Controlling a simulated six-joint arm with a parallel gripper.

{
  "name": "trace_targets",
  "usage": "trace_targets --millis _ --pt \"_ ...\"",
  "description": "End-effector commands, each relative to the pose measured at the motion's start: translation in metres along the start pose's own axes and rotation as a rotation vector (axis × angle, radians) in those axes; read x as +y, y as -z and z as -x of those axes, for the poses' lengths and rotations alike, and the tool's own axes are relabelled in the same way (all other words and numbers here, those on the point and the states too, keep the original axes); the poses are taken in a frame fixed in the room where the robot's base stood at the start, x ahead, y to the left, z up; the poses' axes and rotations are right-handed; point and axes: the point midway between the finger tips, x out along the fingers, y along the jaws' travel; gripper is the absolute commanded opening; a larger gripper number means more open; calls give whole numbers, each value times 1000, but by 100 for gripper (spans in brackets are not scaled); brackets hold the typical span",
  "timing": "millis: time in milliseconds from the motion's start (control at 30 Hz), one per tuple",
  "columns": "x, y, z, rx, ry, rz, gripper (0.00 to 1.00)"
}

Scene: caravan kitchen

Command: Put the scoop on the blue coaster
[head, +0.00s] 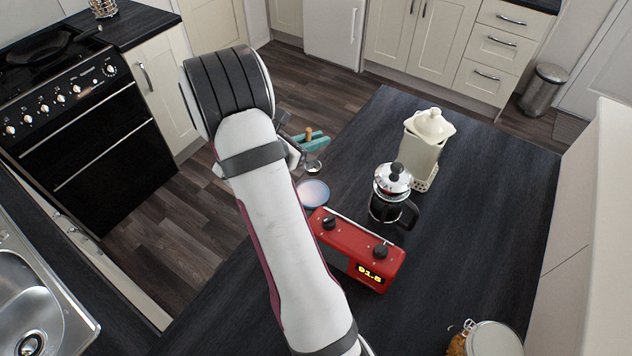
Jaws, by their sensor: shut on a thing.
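My gripper (312,143), with teal fingers, is partly hidden behind my white arm, above the dark worktop near its left edge. It is shut on the scoop (313,167). The scoop's light wooden handle sticks up between the fingers and its small metal bowl hangs below them. Whether the bowl touches the worktop is unclear. The round blue coaster (319,206) lies nearer the camera, just below the scoop in the head view. Its middle looks pale and shiny, and my arm covers part of its left side.
A red device (357,248) with knobs and a lit display stands just in front of the coaster. A glass coffee press (388,196) and a cream lidded canister (424,145) stand to the right. A jar (493,340) is at the bottom right. The worktop's right side is clear.

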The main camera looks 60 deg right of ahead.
Motion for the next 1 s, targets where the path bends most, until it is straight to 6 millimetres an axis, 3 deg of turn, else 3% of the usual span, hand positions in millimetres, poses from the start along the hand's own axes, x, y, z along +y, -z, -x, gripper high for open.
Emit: trace_targets --millis 100,400,767,800,933,1000 --pt "-3 28 -10 2 2 6 0" --pt "-7 78 -32 1 1 2 0" --pt "-7 82 -34 0 0 0 0" --pt "-7 82 -34 0 0 0 21" --pt "-7 82 -34 0 0 0 44" --pt "-7 81 -34 0 0 0 44"
